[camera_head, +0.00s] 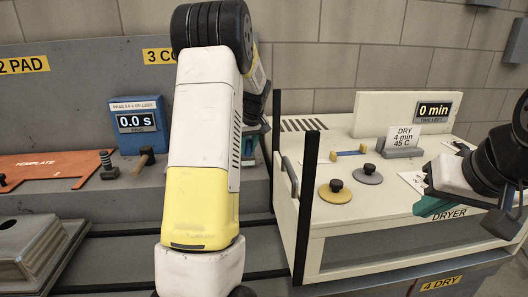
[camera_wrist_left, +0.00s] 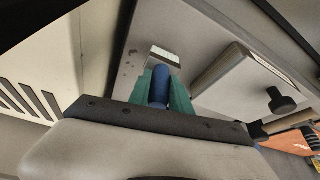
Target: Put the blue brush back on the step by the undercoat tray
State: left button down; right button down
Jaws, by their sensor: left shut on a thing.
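The blue brush (camera_wrist_left: 160,85) is between the teal fingers of my left gripper (camera_wrist_left: 163,100) in the left wrist view. Its blue handle points away from the camera, and a pale block shows at its far end. In the head view my white and yellow left arm hides most of this gripper and the brush; only a bit of teal shows beside the arm. The grey step (camera_head: 255,185) runs along the back, partly behind the arm. I cannot make out the undercoat tray for certain. My right gripper (camera_head: 437,207) is over the dryer's right front, its opening unclear.
The cream dryer (camera_head: 340,225) with its dark upright bars stands right of my left arm. Left of the arm are a blue timer (camera_head: 137,122), a wooden-handled tool (camera_head: 145,160), a dark knobbed piece (camera_head: 107,168) and an orange template (camera_head: 45,166). A grey metal form (camera_head: 30,245) is front left.

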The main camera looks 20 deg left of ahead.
pick_arm(q)
jog(key=shift+f, duration=0.8)
jog(key=shift+f, duration=0.1)
jog(key=c, duration=1.2)
grip_release()
jog(key=v, duration=1.2)
jog(key=s+d+r+m+t+h, duration=0.1)
jog(key=s+d+r+m+h, duration=0.1)
jog(key=s+d, duration=0.5)
jog(key=s+d+r+m+t+h, duration=0.1)
jog(key=s+d+r+m, duration=0.15)
jog(key=s, duration=0.75)
jog(key=s+d+f+m, duration=0.1)
jog(key=s+d, duration=0.1)
jog(key=s, duration=0.2)
jog(key=s+d+f+m+h, duration=0.1)
jog(key=s+d, duration=0.1)
jog(key=s, duration=0.3)
jog(key=s+d+m+h, duration=0.1)
jog(key=s+d+m, duration=0.1)
jog(key=s, duration=0.3)
jog(key=shift+s+f+t, duration=0.1)
jog(key=shift+f+t, duration=0.3)
